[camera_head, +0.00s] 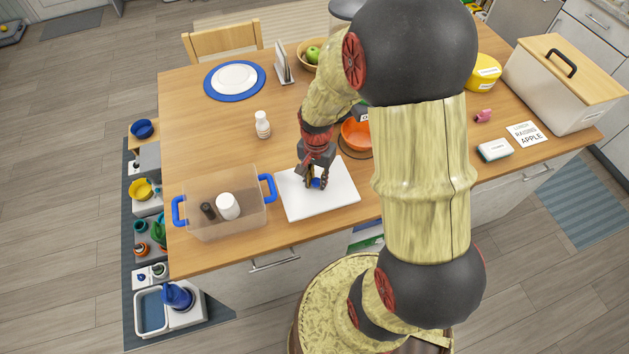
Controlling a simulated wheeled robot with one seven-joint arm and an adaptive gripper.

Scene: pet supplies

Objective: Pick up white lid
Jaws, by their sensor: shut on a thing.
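My gripper (315,184) points down over a white board (342,198) on the wooden table. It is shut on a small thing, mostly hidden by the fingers. A small blue patch (317,183) shows at the fingertips. I cannot tell whether it is part of the held thing or lies on the board. No white lid can be made out clearly; one against the white board would be hard to see.
A clear bin (190,212) with blue handles, holding a white and a dark container, stands left of the board. A white bottle (262,125) stands behind. An orange bowl (355,134) is right of my gripper. My arm hides the table's right middle.

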